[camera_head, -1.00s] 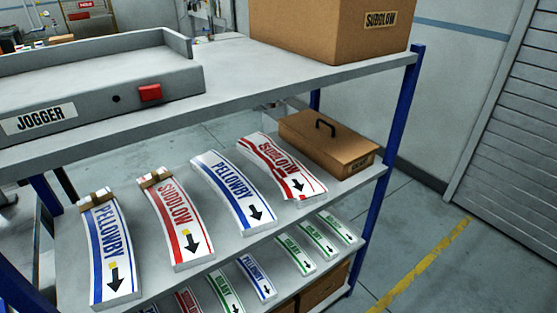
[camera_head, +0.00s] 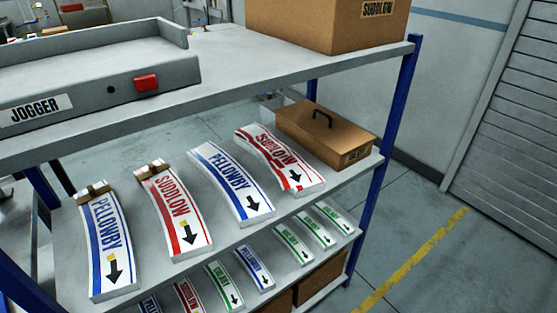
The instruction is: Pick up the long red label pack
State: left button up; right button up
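Two long red label packs lie on the middle shelf, both marked SUDLOW. One red pack (camera_head: 172,212) is second from the left, with a brown band across its far end and a black arrow at its near end. The other red pack (camera_head: 280,160) is at the right, beside the brown box; its shape is wavy and no band shows on it. Two long blue packs lie there too: a banded blue pack (camera_head: 107,245) at the far left and a blue pack (camera_head: 232,183) between the red ones. Neither of my grippers is in view.
The middle shelf (camera_head: 225,243) hangs under a top shelf bearing a grey jogger (camera_head: 100,93) and a carton (camera_head: 320,22). A brown handled box (camera_head: 325,137) stands at the middle shelf's right end. Several short packs lie below. Blue posts (camera_head: 388,150) bound the rack; floor at right is clear.

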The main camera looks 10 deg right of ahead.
aim_at(294, 174)
jog(key=i+l, duration=0.15)
jog(key=l, duration=0.15)
jog(key=i+l+u, duration=0.15)
jog(key=l, duration=0.2)
jog(key=i+l, duration=0.2)
jog(key=l, duration=0.15)
jog(key=i+l+u, duration=0.1)
jog(key=l, duration=0.2)
jog(key=i+l+u, duration=0.1)
jog(key=l, duration=0.25)
jog(key=i, duration=0.1)
